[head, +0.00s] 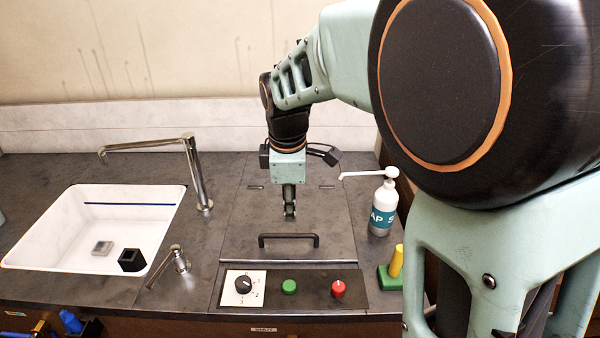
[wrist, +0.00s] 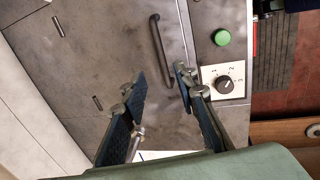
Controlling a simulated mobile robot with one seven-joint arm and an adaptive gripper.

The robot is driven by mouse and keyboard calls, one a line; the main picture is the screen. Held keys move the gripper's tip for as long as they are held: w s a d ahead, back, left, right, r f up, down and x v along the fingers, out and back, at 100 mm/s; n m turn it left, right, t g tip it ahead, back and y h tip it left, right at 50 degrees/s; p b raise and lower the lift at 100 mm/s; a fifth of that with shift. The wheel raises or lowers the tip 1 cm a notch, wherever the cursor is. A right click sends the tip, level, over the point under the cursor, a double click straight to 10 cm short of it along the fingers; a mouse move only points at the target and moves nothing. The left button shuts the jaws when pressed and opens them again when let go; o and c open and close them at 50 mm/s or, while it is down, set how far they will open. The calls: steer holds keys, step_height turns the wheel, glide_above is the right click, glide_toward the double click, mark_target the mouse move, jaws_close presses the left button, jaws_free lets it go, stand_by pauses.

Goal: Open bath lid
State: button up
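The bath lid (head: 240,218) is a dark grey panel set flush in the counter, and it lies closed. Its black bar handle (head: 288,240) runs along the front edge; the handle also shows in the wrist view (wrist: 160,50). My gripper (head: 290,212) points down above the lid, a little behind the handle and apart from it. In the wrist view my gripper (wrist: 158,78) has its two fingers spread with nothing between them. The handle lies beyond the fingertips there. Two small hinge-like bars (head: 256,187) are at the lid's back.
In front of the lid is a panel with a dial (head: 243,284), a green button (head: 289,287) and a red knob (head: 338,289). A white sink (head: 60,215) with a faucet (head: 196,175) is at left. A soap bottle (head: 382,210) and a yellow-green object (head: 392,275) stand at right.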

mark_target(291, 234)
steer(key=x, duration=1.1)
steer(key=shift+s, duration=0.1)
steer(key=shift+r, duration=0.1)
jaws_close()
